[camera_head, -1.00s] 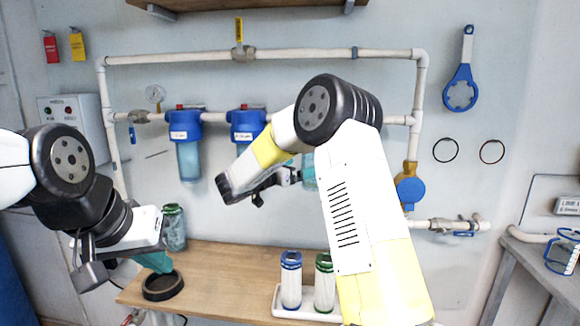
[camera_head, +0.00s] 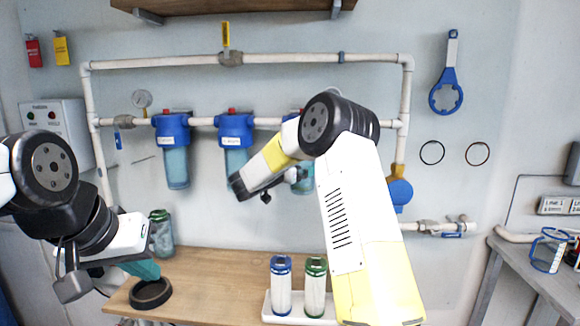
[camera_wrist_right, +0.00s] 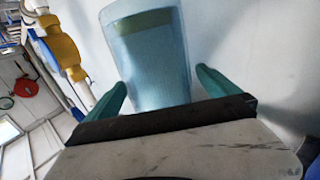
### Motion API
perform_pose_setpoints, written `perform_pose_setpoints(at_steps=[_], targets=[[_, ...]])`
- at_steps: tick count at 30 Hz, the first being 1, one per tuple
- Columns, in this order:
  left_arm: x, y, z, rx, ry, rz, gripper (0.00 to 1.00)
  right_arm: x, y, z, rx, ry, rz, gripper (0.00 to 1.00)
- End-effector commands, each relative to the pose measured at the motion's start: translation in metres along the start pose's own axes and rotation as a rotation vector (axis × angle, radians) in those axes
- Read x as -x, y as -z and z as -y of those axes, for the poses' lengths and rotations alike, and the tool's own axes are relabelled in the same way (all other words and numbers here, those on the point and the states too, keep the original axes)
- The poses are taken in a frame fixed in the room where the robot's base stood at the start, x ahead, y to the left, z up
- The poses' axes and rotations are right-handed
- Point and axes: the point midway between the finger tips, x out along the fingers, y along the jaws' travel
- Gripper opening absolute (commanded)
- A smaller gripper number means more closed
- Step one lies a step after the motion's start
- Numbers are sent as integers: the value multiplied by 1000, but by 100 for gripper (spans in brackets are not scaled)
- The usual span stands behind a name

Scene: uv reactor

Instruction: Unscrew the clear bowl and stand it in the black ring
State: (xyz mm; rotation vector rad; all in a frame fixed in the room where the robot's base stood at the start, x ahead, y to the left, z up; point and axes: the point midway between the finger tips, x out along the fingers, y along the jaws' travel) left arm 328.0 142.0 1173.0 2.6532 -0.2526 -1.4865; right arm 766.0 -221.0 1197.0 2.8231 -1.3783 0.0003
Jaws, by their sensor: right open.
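A clear bluish bowl (camera_head: 303,182) hangs under the rightmost blue cap on the pipe, mostly hidden behind my right arm. In the right wrist view this bowl (camera_wrist_right: 155,60) stands between the two teal fingers of my right gripper (camera_wrist_right: 160,84), which is open with gaps on both sides. The black ring (camera_head: 150,294) lies on the wooden bench's left end. My left gripper (camera_head: 143,268) points down just above the ring; its teal fingers are partly hidden, so I cannot tell its opening.
Two other clear bowls (camera_head: 176,167) (camera_head: 236,160) hang left of it. A greenish jar (camera_head: 161,233) stands behind my left gripper. Blue-capped (camera_head: 281,287) and green-capped (camera_head: 315,287) cartridges stand in a white tray (camera_head: 266,312). The bench (camera_head: 215,280) is clear between ring and tray.

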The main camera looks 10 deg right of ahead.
Motion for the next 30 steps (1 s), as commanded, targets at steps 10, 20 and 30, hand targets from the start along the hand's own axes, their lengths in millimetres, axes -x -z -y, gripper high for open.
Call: perform_pose_setpoints(at_steps=[10, 20, 30], targets=[[0, 0, 0, 0, 0, 0, 0, 0, 0, 0, 0, 0, 0, 37], [0, 0, 0, 0, 0, 0, 0, 0, 0, 0, 0, 0, 0, 46], [0, 0, 0, 0, 0, 0, 0, 0, 0, 0, 0, 1, 0, 98]])
